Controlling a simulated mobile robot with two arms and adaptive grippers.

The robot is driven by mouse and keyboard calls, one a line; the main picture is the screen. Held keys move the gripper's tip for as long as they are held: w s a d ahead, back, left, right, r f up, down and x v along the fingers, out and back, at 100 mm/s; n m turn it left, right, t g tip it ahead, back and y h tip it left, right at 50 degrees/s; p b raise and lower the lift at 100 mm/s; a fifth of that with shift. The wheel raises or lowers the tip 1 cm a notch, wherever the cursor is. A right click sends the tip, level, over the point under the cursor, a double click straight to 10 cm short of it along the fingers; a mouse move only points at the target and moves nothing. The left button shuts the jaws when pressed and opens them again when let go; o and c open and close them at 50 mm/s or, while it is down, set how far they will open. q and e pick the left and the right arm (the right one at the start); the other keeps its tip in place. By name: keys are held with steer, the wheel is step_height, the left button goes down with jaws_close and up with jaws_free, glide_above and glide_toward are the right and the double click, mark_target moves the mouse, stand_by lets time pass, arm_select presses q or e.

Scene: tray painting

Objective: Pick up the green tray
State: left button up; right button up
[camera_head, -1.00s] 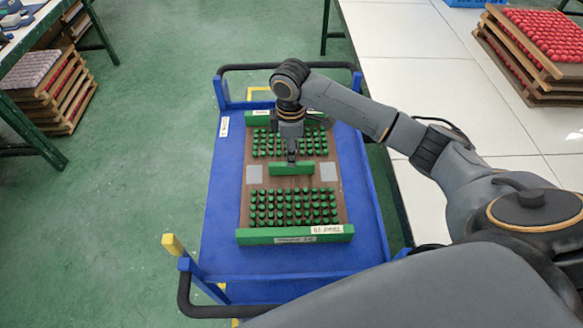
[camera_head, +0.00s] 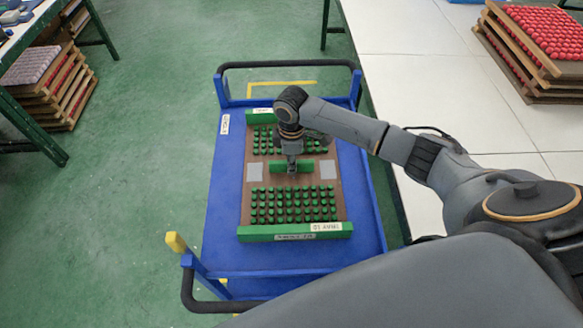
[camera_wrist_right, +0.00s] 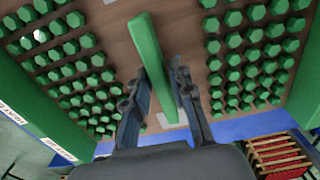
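The green tray (camera_head: 255,234) lies on a blue cart in the head view. It has a brown base, green end walls with labels, and two groups of green pegs. A green bar handle (camera_head: 303,167) stands across its middle. My right gripper (camera_head: 291,168) points down at the bar's middle. In the right wrist view, the bar (camera_wrist_right: 148,48) runs between the two separated fingers of my right gripper (camera_wrist_right: 159,72). The fingers look open, one on each side. Finger contact with the bar is unclear. My left gripper is not in view.
The blue cart (camera_head: 225,190) has black handle bars at both ends. A white table (camera_head: 420,60) stands to the right, with stacked trays of red pieces (camera_head: 540,40). More stacked trays (camera_head: 45,85) stand at left beside a green-legged table. Green floor is clear left of the cart.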

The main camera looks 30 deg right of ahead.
jaws_close()
steer(key=shift+w+r, duration=0.1)
steer(key=shift+w, duration=0.05)
steer(key=shift+r, duration=0.15)
step_height(320, 180, up, 10)
steer(key=shift+f+b, duration=0.1)
steer(key=shift+b, duration=0.85)
step_height(320, 180, up, 9)
steer(key=p, duration=1.1)
steer(key=shift+p, duration=0.3)
